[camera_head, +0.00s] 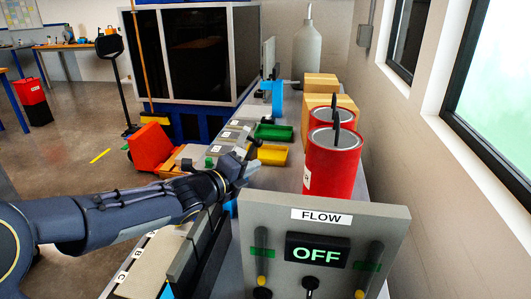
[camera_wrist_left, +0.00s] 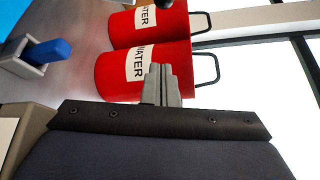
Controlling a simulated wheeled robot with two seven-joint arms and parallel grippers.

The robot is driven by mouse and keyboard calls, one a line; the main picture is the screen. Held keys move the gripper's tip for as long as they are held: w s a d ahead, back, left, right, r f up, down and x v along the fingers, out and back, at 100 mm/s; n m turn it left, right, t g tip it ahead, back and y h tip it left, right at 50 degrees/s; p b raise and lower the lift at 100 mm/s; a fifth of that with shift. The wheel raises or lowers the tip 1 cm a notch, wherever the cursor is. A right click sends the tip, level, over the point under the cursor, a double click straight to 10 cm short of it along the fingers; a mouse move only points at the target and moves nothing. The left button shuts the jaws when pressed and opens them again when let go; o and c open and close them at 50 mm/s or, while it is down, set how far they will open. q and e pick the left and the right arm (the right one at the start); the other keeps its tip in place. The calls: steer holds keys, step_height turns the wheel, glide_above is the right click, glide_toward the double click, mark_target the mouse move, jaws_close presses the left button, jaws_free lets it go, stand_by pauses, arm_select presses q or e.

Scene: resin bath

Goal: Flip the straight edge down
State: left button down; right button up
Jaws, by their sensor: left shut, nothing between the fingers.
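A long straight edge, which seems to be the dark bar (camera_head: 205,252), stands along the bench at the lower left of the head view. My left arm passes above its far end and hides part of it. My left gripper (camera_head: 250,160) is past that end, over the bench near the yellow tray. In the left wrist view its fingers (camera_wrist_left: 161,84) are together and empty, in front of a red WATER can. The straight edge cannot be made out in the wrist view. My right gripper is not in view.
Two red cans (camera_head: 331,168) stand right of my left gripper; their WATER labels show in the wrist view (camera_wrist_left: 146,60). A FLOW panel (camera_head: 380,215) reading OFF stands in front. Yellow (camera_head: 272,155) and green (camera_head: 273,132) trays lie beyond. A wall borders the right.

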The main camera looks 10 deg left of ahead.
arm_select(q)
steer(key=w+p, duration=0.3)
steer(key=w, duration=0.6)
steer(key=shift+w+d, duration=0.25)
steer(key=shift+d, duration=0.1)
steer(key=shift+f, duration=0.1)
